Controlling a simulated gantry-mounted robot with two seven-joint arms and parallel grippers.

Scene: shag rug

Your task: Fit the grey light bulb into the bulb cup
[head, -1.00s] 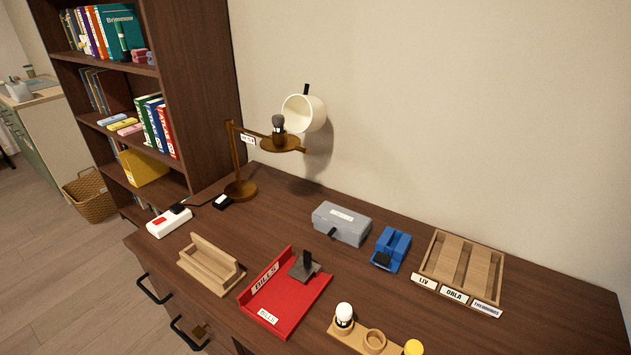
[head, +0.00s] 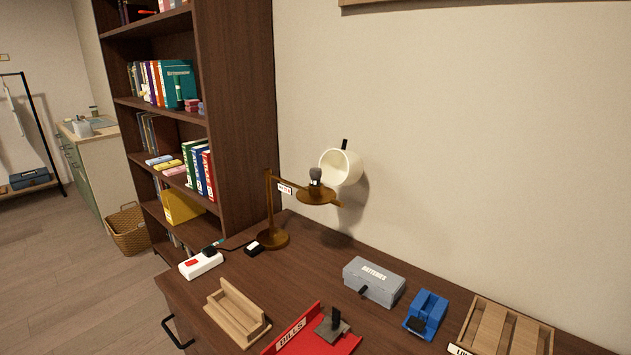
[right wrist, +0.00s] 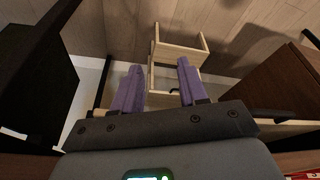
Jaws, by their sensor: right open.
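The grey light bulb (head: 316,174) stands upright on the lamp's brown round plate (head: 316,196), at the end of the brass lamp arm. It appears seated in a dark holder there, likely the bulb cup; I cannot tell how deep it sits. The cream lampshade (head: 341,167) is tipped open behind and to the right of it. My right gripper (right wrist: 157,75) is open and empty in the right wrist view, with purple fingers apart, away from the lamp. My left gripper is not in view.
The desk holds a white power strip (head: 201,264), a wooden holder (head: 237,310), a red bills tray (head: 300,343), a grey box (head: 373,281) and a blue stapler-like item (head: 426,314). A bookshelf (head: 240,130) stands behind left. A light wooden stool-like frame (right wrist: 180,45) shows below my right gripper.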

